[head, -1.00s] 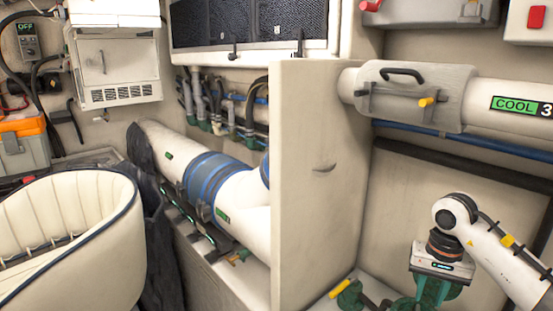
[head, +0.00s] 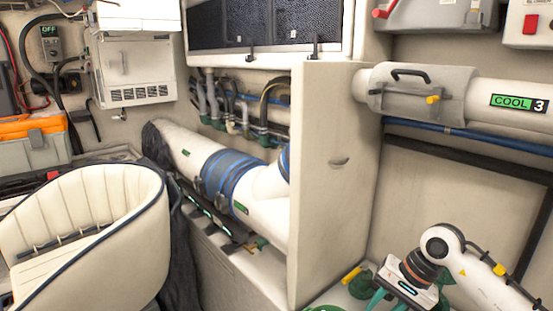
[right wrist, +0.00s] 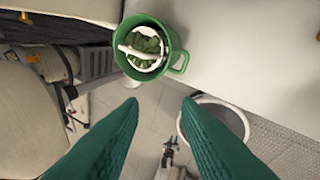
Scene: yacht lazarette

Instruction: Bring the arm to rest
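My right arm comes in at the lower right of the head view. Its gripper (head: 388,303) has green fingers, partly cut off by the bottom edge, and is tilted down to the left. In the right wrist view the two fingers of this gripper (right wrist: 158,104) are spread wide with nothing between them. A green mug (right wrist: 176,60) with green pieces and a white item inside stands on a pale ledge just beyond the fingertips, apart from them.
A pale upright partition (head: 335,180) stands left of my right arm. A white duct marked COOL 3 (head: 470,95) runs above it. A green fitting with a yellow handle (head: 352,274) is close left of the gripper. A cream seat (head: 90,235) is at the left. A round bin (right wrist: 215,118) stands below the ledge.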

